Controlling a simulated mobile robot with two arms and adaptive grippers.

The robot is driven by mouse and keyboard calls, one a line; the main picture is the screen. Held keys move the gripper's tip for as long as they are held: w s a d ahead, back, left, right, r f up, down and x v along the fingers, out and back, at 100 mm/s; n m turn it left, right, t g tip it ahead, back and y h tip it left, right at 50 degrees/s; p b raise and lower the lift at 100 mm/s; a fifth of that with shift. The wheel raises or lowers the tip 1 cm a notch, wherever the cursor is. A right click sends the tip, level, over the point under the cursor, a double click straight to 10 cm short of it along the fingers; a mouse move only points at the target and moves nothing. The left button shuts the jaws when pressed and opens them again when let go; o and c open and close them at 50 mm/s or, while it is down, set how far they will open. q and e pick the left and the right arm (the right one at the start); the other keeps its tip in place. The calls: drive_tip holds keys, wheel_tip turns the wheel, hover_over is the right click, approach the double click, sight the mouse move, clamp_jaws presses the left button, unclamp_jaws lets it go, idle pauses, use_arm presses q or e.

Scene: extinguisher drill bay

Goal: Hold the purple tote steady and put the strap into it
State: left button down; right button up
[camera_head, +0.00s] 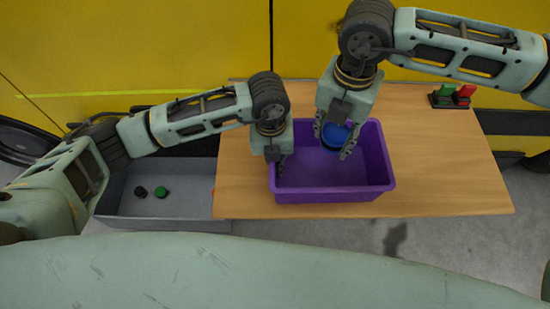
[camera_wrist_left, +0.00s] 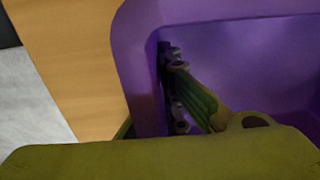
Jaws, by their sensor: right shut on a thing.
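The purple tote (camera_head: 380,160) stands on the wooden table, near its front left. My right gripper (camera_head: 334,145) is over the tote and shut on a round blue thing, which looks like the coiled strap (camera_head: 334,134). My left gripper (camera_head: 277,163) points down at the tote's left wall. In the left wrist view, one finger of the left gripper (camera_wrist_left: 150,110) is inside the tote (camera_wrist_left: 135,40), close along the wall. The other finger is mostly hidden outside it, so I cannot tell whether they grip the wall.
A grey bin (camera_head: 140,207) with a black and a green round piece stands left of the wooden table (camera_head: 440,185). A green and a red item (camera_head: 455,95) are at the table's back right. A yellow wall (camera_head: 180,45) is behind.

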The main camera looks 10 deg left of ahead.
sight(335, 131)
wheel_tip(335, 131, down, 8)
drive_tip(key=shift+r, duration=0.15)
idle(0.7)
drive_tip(key=o, duration=1.4)
wheel_tip(335, 131, up, 12)
use_arm(q)
drive_tip(key=c, duration=1.9)
unclamp_jaws()
